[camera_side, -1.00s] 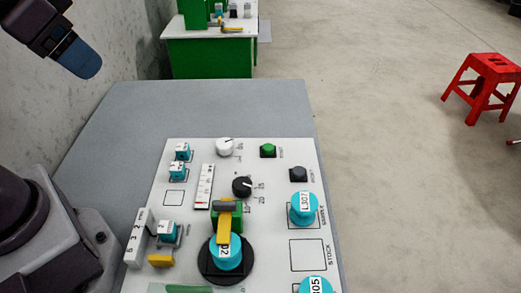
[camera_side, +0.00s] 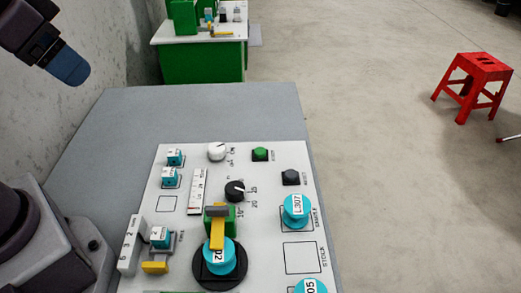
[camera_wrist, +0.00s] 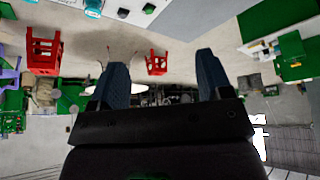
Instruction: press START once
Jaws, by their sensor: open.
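A green button (camera_side: 260,154) on a black square base sits near the far right corner of the white panel (camera_side: 225,160). The small label beside it is too blurred to read. It also shows at the top of the wrist view (camera_wrist: 149,9). A dark button (camera_side: 290,177) with its own blurred label sits nearer and to the right. My gripper (camera_side: 65,66) is high at the upper left in the side view, well away from the panel. In the wrist view my gripper (camera_wrist: 161,60) has its two blue fingers spread, with nothing between them.
The panel carries a white knob (camera_side: 216,152), a black knob (camera_side: 235,191), a yellow-handled green valve (camera_side: 217,228), and cyan spools (camera_side: 297,211). A grey table (camera_side: 190,110) surrounds it, with bare table at the far side. A red stool (camera_side: 472,85) stands on the floor.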

